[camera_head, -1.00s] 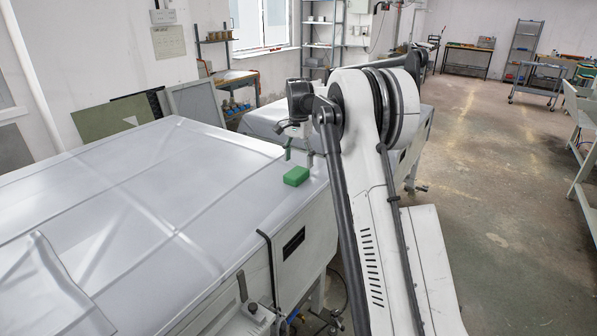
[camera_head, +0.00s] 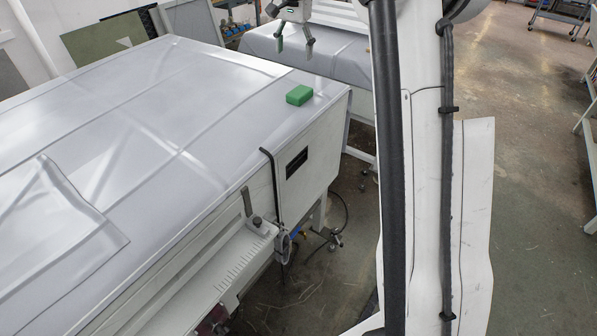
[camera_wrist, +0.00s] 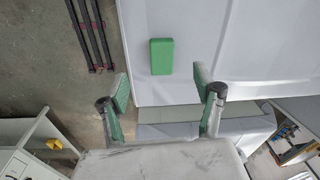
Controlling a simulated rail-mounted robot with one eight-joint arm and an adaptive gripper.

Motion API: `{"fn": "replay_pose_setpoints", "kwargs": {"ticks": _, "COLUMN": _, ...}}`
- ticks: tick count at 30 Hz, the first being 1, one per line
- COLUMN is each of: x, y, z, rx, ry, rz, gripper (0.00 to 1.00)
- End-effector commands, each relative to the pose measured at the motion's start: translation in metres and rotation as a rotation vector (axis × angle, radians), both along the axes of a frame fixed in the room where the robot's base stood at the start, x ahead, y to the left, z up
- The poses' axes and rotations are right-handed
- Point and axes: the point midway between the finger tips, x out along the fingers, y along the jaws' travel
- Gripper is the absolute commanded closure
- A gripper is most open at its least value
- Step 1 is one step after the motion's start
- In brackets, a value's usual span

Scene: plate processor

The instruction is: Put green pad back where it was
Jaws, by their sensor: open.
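The green pad (camera_head: 299,95) is a small block lying flat on the grey-white covered table (camera_head: 150,110), near its far right corner. In the wrist view the green pad (camera_wrist: 161,57) lies on the cover, beyond the fingertips and between their lines. My gripper (camera_head: 294,48) is open and empty, above and behind the pad in the head view, apart from it. In the wrist view my gripper (camera_wrist: 160,90) shows both fingers spread wide, with green on the inner faces. Nothing hides the pad.
A second covered table (camera_head: 345,60) stands behind, across a narrow gap. A black bent rod (camera_head: 273,190) rises at the near side of the first table. A folded sheet (camera_head: 60,235) lies at its left. The cover around the pad is clear.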

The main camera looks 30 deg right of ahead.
Motion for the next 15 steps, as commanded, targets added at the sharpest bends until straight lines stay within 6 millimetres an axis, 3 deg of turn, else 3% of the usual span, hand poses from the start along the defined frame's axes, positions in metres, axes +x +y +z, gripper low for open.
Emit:
{"fn": "replay_pose_setpoints", "kwargs": {"ticks": 6, "x": -0.052, "y": 0.042, "z": 0.030, "rx": -0.031, "ry": -0.070, "rz": 0.131, "gripper": 0.36}}
{"fn": "replay_pose_setpoints", "kwargs": {"ticks": 15, "x": -0.132, "y": 0.092, "z": 0.049, "rx": -0.080, "ry": -0.165, "rz": 0.310, "gripper": 0.36}}
